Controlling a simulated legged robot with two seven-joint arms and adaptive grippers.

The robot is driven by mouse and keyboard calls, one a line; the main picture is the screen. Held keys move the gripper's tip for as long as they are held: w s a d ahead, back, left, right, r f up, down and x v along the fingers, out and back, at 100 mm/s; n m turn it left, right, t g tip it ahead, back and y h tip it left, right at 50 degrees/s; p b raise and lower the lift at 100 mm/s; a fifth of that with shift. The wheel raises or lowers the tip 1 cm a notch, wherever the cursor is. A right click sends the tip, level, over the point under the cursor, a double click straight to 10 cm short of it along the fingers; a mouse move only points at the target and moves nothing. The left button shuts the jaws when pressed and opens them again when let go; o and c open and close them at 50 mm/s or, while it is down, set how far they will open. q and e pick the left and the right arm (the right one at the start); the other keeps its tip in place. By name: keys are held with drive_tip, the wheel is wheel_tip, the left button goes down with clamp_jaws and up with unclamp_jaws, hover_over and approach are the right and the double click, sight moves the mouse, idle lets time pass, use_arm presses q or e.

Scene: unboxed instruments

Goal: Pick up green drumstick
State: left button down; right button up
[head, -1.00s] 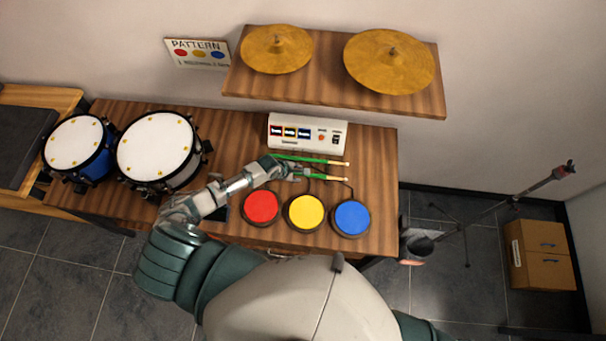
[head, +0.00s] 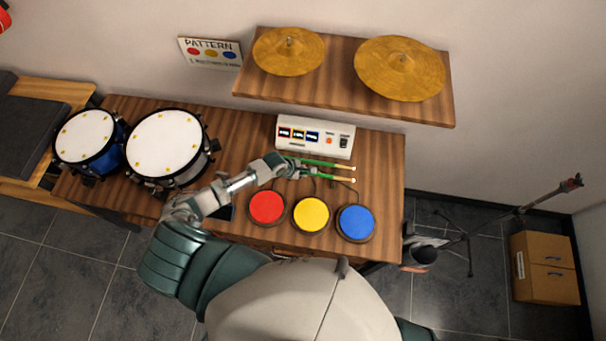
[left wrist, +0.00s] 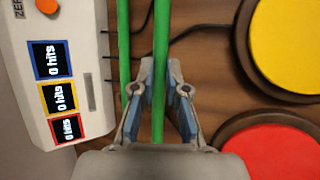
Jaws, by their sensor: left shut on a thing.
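Two green drumsticks with pale tips lie side by side on the wooden table, in front of the white counter box. My left gripper (head: 297,168) is at their left ends in the head view. In the left wrist view my left gripper (left wrist: 161,75) has its fingers on either side of one green drumstick (left wrist: 161,30) and is shut on it. This is the nearer stick (head: 325,177) in the head view. The other green drumstick (left wrist: 124,40) runs outside the fingers, close to the left one; it is the farther stick (head: 325,164) in the head view. My right gripper is not in view.
Red (head: 267,207), yellow (head: 311,214) and blue (head: 356,222) pads sit in front of the sticks. The counter box (head: 315,136) stands behind them. Two drums (head: 165,147) stand on the left. A shelf (head: 330,95) with two cymbals is above. Cables lie near the sticks.

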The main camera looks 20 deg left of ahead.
use_arm(q)
drive_tip(key=s+d, duration=0.1)
drive_tip(key=s, duration=0.4)
drive_tip(key=s+d+r, duration=0.1)
drive_tip(key=s+d, duration=0.1)
drive_tip(key=s, duration=0.3)
drive_tip(key=s+d, duration=0.1)
drive_tip(key=s, duration=0.4)
drive_tip(key=shift+s+d+r+p, duration=0.2)
drive_tip(key=shift+d+r+p, duration=0.1)
drive_tip(key=shift+r+p, duration=0.1)
drive_tip(key=c, duration=1.9)
unclamp_jaws()
drive_tip(key=shift+w, duration=0.1)
clamp_jaws()
